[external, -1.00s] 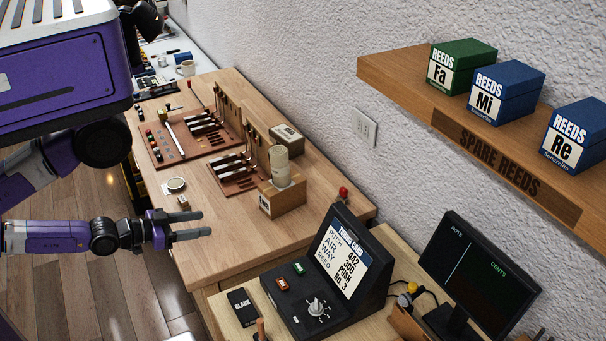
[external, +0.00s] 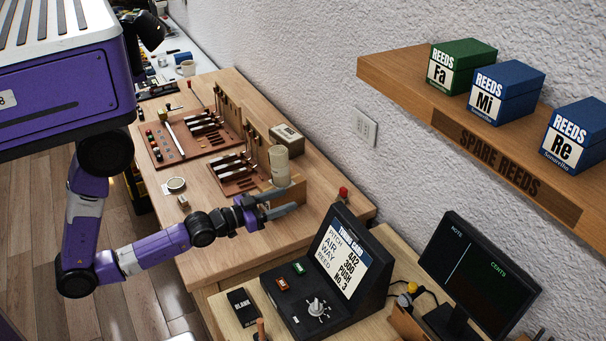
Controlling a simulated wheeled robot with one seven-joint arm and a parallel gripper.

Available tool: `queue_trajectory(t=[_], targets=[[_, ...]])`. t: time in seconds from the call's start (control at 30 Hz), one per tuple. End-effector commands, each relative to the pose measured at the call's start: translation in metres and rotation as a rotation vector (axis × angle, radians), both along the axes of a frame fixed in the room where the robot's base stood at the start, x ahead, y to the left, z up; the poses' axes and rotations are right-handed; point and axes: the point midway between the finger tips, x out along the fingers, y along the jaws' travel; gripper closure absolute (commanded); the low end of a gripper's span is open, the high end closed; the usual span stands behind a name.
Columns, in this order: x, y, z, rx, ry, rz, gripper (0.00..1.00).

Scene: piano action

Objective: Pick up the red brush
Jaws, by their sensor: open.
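I cannot pick out a red brush for certain. A small red-topped object (external: 343,193) stands near the right end of the wooden bench, and its shape is too small to tell. A thin stick with a reddish end (external: 189,88) is at the far end of the bench.
Brown tool boards (external: 168,158) lie further along the bench (external: 240,240). A black tuning console (external: 345,262) and a monitor (external: 480,275) stand at the front right. A shelf (external: 400,80) with reed boxes hangs on the wall.

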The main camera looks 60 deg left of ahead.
Motion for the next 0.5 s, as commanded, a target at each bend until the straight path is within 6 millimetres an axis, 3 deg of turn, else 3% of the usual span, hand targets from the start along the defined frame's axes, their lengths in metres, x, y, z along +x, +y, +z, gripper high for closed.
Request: queue_trajectory(t=[0.03, 0.3, 0.5], targets=[[0.023, 0.000, 0.000, 0.000, -0.004, 0.003, 0.49], [0.127, 0.005, -0.006, -0.006, 0.079, 0.044, 0.49], [0.176, 0.016, -0.026, -0.023, 0.214, 0.101, 0.49]])
